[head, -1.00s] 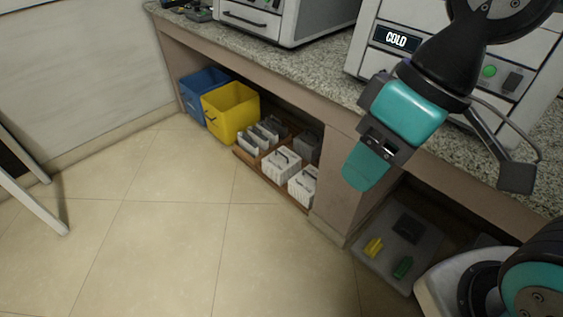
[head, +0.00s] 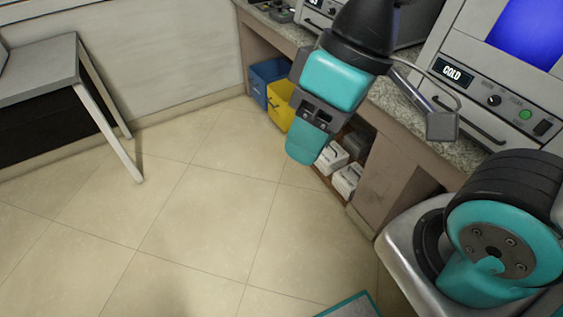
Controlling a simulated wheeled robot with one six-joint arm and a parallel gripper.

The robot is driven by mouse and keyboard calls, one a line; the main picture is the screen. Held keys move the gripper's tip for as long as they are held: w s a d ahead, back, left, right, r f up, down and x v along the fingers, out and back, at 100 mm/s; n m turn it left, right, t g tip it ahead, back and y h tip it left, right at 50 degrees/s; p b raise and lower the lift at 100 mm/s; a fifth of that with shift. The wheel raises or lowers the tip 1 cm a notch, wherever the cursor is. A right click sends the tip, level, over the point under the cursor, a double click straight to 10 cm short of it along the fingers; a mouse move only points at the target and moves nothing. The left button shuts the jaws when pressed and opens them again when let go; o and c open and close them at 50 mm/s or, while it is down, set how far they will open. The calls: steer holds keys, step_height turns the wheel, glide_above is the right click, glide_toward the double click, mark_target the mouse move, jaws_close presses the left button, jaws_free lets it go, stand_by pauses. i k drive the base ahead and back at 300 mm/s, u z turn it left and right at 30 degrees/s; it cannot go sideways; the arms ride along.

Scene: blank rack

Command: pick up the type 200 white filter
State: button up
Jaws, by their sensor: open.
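White box-like filters stand in the low rack under the counter, one further back (head: 332,158) and one nearer (head: 347,180). Their type markings are too small to read, so I cannot tell which is type 200. My gripper (head: 317,115) is open and empty. It hangs in front of the rack in the picture, well above the floor, apart from the filters. It hides the left part of the rack and whatever stands there.
A blue bin (head: 268,78) and a yellow bin (head: 280,107) stand left of the rack under the counter. The granite counter (head: 425,125) carries machines, one reading COLD (head: 455,74). A grey bench (head: 40,72) is at left. The tiled floor (head: 190,230) is clear.

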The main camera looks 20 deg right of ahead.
mark_target(333, 157)
steer(key=u, duration=0.55)
steer(key=i, duration=2.4)
steer(key=z, duration=1.9)
